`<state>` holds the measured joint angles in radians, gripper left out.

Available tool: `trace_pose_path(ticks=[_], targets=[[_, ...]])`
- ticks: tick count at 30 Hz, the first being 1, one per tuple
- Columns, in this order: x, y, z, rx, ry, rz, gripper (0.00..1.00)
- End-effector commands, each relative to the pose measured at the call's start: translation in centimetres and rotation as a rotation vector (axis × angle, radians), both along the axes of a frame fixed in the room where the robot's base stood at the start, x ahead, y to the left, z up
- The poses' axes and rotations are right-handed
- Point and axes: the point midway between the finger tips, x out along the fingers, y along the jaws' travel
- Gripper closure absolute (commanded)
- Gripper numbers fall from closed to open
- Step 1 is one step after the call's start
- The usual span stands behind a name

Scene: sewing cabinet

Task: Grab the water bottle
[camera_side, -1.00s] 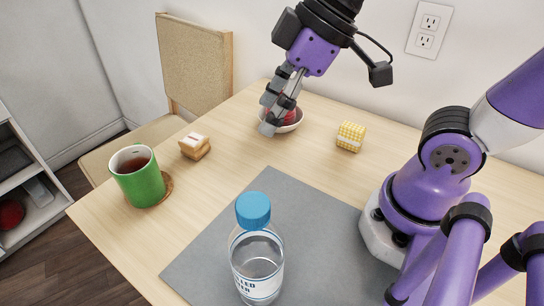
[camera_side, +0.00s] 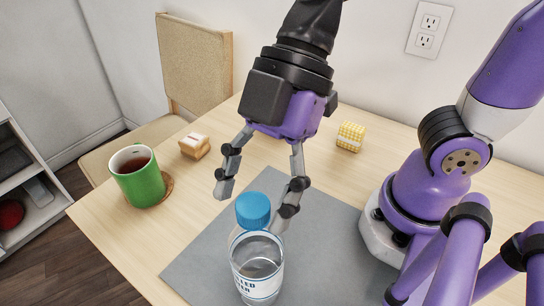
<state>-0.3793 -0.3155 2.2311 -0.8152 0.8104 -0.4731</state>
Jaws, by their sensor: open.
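My gripper (camera_side: 252,200) is open and empty, pointing down. In the picture its two fingers are spread to either side of the blue cap, the right one overlapping the area beside the bottle's neck. It appears to be behind the bottle, and I cannot tell the exact gap. No contact is clear.
A green mug (camera_side: 141,180) with dark liquid stands on a coaster at the left. A small wooden block-like item (camera_side: 194,146) lies behind it. A yellow checked cube (camera_side: 350,137) sits at the back right. A chair (camera_side: 195,65) stands behind the table.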

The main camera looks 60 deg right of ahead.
Motion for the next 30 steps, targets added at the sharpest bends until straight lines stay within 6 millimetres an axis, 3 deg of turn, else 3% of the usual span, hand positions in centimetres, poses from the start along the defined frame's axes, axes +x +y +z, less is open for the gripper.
trace_pose_path(ticks=[6,14,15,19,30], targets=[[-0.4,1.7,-2.8,-0.001,0.004,0.004,0.32],[-0.3,1.9,-3.2,0.0,0.0,0.0,0.32],[-0.3,1.9,-3.2,0.0,0.0,0.0,0.37],[-0.3,1.9,-3.2,0.0,0.0,0.0,1.0],[-0.3,1.9,-3.2,-0.001,0.001,-0.001,1.0]])
